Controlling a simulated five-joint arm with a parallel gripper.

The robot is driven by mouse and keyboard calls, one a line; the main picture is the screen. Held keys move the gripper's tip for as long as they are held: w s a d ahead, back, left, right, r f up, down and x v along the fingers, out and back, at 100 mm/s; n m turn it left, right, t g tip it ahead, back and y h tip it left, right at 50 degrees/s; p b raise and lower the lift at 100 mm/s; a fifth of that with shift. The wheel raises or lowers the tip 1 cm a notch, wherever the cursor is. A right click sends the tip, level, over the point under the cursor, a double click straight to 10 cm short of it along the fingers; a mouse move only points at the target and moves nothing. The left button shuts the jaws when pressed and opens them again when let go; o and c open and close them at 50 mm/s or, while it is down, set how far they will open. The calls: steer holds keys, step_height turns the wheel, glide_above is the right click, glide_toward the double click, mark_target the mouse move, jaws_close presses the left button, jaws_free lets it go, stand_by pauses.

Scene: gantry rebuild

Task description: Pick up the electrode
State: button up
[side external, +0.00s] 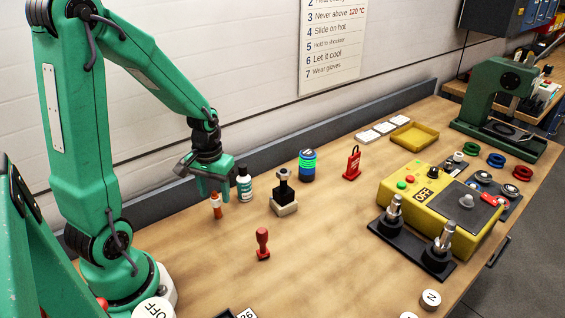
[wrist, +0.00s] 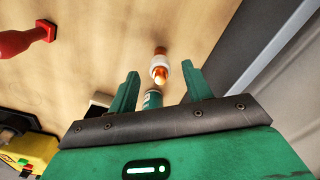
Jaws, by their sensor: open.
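A small upright orange piece with a white band (side external: 216,206), which looks like the electrode, stands on the wooden bench. In the wrist view the orange piece (wrist: 160,69) appears just beyond the gap between my fingertips, near the middle. My gripper (side external: 213,191) is open and empty, pointing down close above and beside it. In the wrist view both green fingers of my gripper (wrist: 163,76) are spread apart. I cannot tell exactly how high the fingertips are over the piece.
A small bottle (side external: 244,186) stands close right of my gripper. A black press on a block (side external: 284,200), a blue-green cylinder (side external: 307,166) and a red-handled stamp (side external: 262,243) are further right. A yellow control box (side external: 408,190) stands beyond. A grey ledge (side external: 268,152) runs along the back.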

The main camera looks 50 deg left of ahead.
steer(key=shift+f, duration=0.65)
jaws_close()
